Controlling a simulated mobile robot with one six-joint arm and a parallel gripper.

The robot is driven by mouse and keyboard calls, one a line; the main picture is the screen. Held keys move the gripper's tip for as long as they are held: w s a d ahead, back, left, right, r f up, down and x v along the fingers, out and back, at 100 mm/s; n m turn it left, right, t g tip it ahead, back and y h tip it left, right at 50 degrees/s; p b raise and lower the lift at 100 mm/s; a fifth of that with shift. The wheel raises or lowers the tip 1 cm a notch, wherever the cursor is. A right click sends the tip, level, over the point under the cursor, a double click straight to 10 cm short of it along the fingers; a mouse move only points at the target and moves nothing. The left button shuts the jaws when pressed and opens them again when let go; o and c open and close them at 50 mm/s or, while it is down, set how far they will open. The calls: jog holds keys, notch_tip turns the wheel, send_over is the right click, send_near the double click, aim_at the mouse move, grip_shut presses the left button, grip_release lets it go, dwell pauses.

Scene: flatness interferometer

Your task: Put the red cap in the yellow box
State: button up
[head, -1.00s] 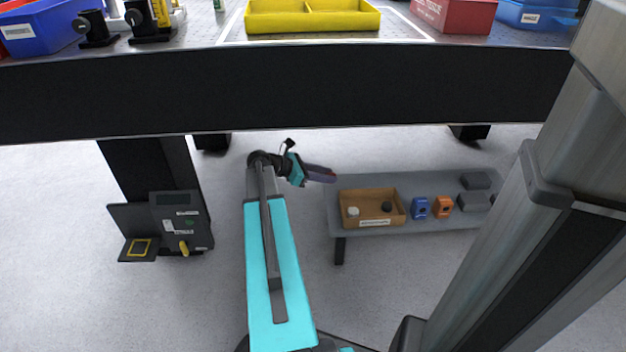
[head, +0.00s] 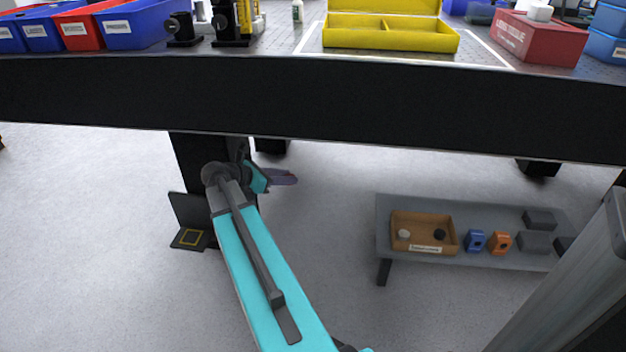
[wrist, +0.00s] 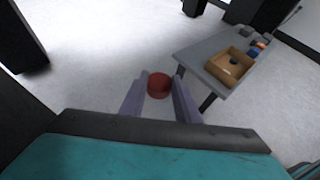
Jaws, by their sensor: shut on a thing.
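The red cap (wrist: 159,86) is round and sits between the two fingertips of my gripper (wrist: 160,92) in the wrist view. The gripper is shut on it, above the floor and beside the low grey bench. In the head view my gripper (head: 284,177) is below the table's front edge, and the cap cannot be made out there. The yellow box (head: 391,46) stands on the table top in the head view, with its lid raised at the back and a divider inside. Its inside looks empty from here.
The table's thick black front edge (head: 330,110) lies between my gripper and the yellow box. A low grey bench (head: 470,255) holds a tan tray (head: 397,240) with a white and a black cap. A red box (head: 540,38) stands right of the yellow box, blue bins (head: 145,25) left.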

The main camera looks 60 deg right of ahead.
jog(key=w+a+r+n+t, duration=0.3)
jog(key=w+a, duration=0.4)
jog(key=a, duration=0.6)
jog(key=w+a+r+n+t, duration=0.3)
jog(key=w+a, duration=0.5)
jog(key=a, duration=0.4)
jog(key=w+a+r+n+t+y, duration=0.1)
jog(key=a+r+n+t, duration=0.1)
jog(key=a, duration=1.1)
jog(key=w+a+r+n+t+y, duration=0.1)
jog(key=a+r+n+t, duration=0.1)
jog(key=a, duration=1.1)
jog(key=shift+r+n+t, duration=0.25)
jog(key=shift+n+t, duration=0.45)
jog(key=shift+t, duration=0.3)
